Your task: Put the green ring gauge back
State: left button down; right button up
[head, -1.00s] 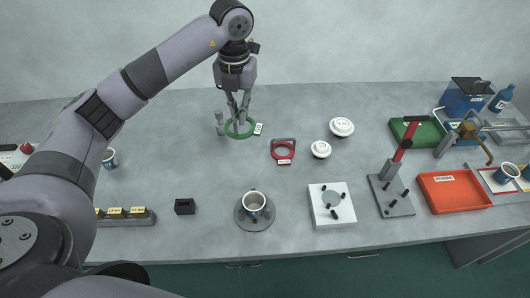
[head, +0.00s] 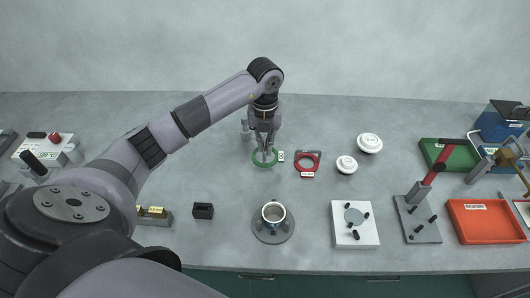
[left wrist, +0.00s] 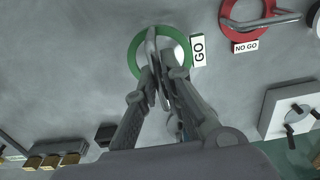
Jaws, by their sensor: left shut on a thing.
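The green ring gauge (head: 257,162) with its white GO tag (head: 281,156) is at the back middle of the bench, left of the red NO GO ring gauge (head: 307,172). My left gripper (head: 266,157) points down over the green ring and is shut on it. In the left wrist view the green ring (left wrist: 136,47) surrounds my left fingertips (left wrist: 158,62), which close on its grey bar. I cannot tell whether the ring touches the bench. My right gripper is not in view.
A small grey post (head: 246,130) stands just behind and left of the ring. White knobbed discs (head: 369,143) are to the right. A cup (head: 273,213) sits on a round grey base in front. A white fixture (head: 355,225) and a red tray (head: 487,222) are further right.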

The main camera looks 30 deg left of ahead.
pick_arm(q)
notch_tip(320, 180, down, 5)
jog(key=shift+r+p, duration=0.2)
jog(key=shift+p, duration=0.1)
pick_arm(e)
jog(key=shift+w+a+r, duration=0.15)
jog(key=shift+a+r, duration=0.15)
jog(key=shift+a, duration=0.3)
pick_arm(q)
jog(key=shift+f, duration=0.2)
jog(key=c, duration=1.7)
grip_release()
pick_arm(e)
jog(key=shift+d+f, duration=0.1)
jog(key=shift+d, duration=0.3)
pick_arm(q)
jog(key=shift+r, duration=0.1)
